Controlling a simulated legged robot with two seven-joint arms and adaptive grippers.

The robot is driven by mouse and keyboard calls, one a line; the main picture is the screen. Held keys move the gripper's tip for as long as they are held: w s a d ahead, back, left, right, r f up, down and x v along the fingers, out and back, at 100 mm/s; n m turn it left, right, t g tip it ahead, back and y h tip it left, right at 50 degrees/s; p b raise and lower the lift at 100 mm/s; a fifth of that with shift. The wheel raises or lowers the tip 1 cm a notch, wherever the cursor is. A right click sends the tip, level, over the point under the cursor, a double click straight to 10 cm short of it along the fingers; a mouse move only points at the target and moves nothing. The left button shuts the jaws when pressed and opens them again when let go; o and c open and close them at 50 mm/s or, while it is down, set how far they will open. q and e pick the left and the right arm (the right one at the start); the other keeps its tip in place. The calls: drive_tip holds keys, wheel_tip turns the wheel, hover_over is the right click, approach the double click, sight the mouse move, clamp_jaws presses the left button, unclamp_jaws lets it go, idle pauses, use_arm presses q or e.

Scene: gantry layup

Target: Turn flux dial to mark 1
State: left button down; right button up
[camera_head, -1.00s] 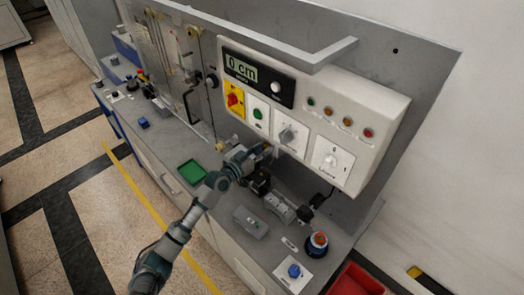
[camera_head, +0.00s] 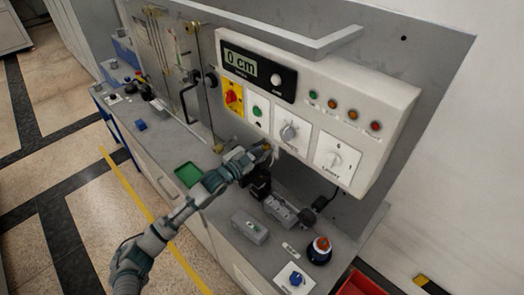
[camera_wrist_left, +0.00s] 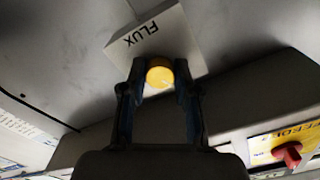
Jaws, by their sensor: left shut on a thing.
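The flux dial is a yellow round knob (camera_wrist_left: 159,75) in the left wrist view. It sits in front of a pale plate marked FLUX (camera_wrist_left: 150,38). My left gripper (camera_wrist_left: 160,82) has its two dark fingers on either side of the knob, shut on it. In the head view my left gripper (camera_head: 262,152) is just below the lower edge of the control box, and its fingertips are hard to make out there. The dial's marks and pointer cannot be read. My right gripper is not in view.
The control box above holds a 0 cm display (camera_head: 240,63), a red knob on a yellow plate (camera_head: 232,97) and two white-plate dials (camera_head: 289,131). A green tray (camera_head: 188,175), a grey box (camera_head: 250,226) and a red-topped button (camera_head: 320,248) are on the bench.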

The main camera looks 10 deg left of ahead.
use_arm(q)
drive_tip(key=shift+f, duration=0.2)
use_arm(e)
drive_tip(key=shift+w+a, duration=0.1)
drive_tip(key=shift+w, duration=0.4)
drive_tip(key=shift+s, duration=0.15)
use_arm(q)
drive_tip(key=c, duration=1)
unclamp_jaws()
drive_tip(key=shift+o, duration=0.8)
drive_tip(key=shift+w, duration=0.15)
drive_tip(key=v, duration=1.2)
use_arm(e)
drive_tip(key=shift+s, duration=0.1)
